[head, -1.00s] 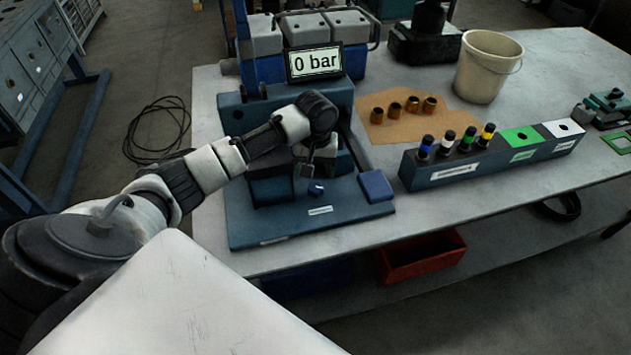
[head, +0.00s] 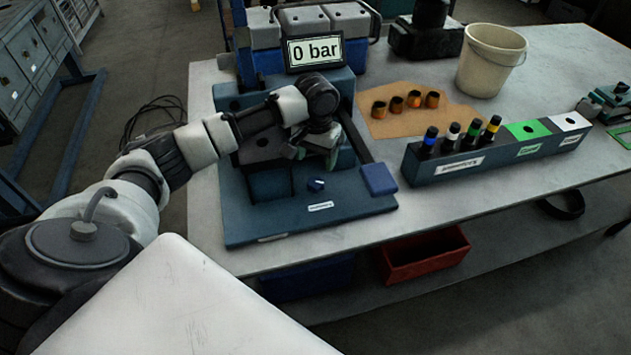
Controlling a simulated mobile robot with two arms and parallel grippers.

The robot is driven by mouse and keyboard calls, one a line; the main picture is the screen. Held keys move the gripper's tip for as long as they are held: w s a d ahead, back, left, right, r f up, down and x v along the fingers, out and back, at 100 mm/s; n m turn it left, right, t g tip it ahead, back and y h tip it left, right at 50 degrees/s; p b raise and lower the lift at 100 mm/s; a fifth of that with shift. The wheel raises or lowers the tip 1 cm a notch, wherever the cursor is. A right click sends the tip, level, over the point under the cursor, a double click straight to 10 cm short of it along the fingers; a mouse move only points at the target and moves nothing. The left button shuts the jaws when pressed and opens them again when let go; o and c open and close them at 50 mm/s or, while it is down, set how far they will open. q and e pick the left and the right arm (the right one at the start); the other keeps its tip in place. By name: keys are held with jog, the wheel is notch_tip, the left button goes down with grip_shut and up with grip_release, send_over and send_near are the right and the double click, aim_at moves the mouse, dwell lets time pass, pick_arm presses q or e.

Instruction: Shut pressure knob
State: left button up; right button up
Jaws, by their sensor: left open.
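The display (head: 314,51) on top of the stand reads 0 bar. My left gripper (head: 330,158) is open above and behind the knob, apart from it. Its fingers are small and partly hidden against the stand's dark parts. My right gripper is out of view.
To the right are a rack (head: 470,167) with several coloured-band injectors, several brass sleeves (head: 413,99) on cardboard, and a cream bucket (head: 490,62). A red bin (head: 425,258) is below the table.

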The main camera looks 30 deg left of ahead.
aim_at(316, 181)
pick_arm(q)
notch_tip(316, 181, down, 9)
jog(key=shift+s+d+f+p, duration=0.1)
jog(key=shift+d+f+p, duration=0.05)
jog(key=shift+p, duration=0.45)
jog(key=c, duration=0.9)
jog(key=shift+r+m+p, duration=0.2)
jog(key=shift+m+p, duration=0.5)
jog(key=shift+m, duration=0.1)
jog(key=shift+m+p, duration=0.45)
jog(key=shift+m, duration=0.45)
jog(key=shift+f+m, duration=0.15)
jog(key=shift+m, duration=0.45)
jog(key=o, duration=0.9)
